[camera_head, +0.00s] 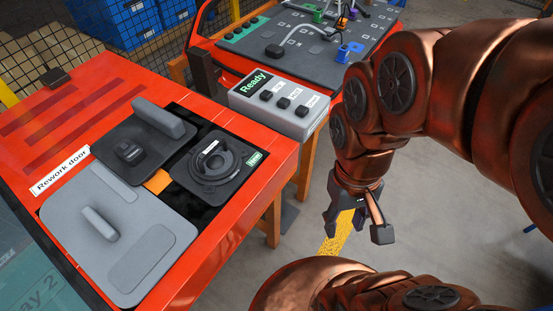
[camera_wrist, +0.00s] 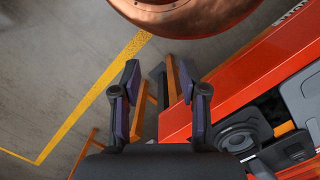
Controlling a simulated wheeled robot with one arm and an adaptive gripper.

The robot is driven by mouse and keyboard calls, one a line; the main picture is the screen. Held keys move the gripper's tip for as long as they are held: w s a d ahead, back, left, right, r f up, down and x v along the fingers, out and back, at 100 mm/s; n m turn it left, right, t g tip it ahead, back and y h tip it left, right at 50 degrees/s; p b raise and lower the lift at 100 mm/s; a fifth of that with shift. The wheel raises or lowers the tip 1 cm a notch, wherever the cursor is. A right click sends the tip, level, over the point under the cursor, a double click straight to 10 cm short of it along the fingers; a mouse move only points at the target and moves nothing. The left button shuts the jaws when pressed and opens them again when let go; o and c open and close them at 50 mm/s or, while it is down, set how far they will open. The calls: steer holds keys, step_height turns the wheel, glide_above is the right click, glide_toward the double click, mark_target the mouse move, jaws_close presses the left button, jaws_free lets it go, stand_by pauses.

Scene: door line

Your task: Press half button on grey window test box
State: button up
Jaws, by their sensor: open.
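The grey window test box (camera_head: 279,103) sits at the far right end of the red door bench in the head view. Its green display reads "Ready", and it has a row of three dark buttons (camera_head: 284,103) with small labels, too small to read surely. My gripper (camera_head: 358,226) hangs to the right of and nearer than the box, apart from it, over open floor. It is open and empty. In the wrist view my gripper (camera_wrist: 158,85) shows two spread dark fingers with floor and bench legs beyond. The test box cannot be made out there.
The red rework door (camera_head: 230,225) carries grey panels and a round speaker (camera_head: 212,160) marked "New". A second red door with a dark panel (camera_head: 320,45), cables and clips stands behind the box. Blue crates (camera_head: 130,22) are behind a mesh fence.

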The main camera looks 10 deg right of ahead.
jaws_close()
stand_by(1.4)
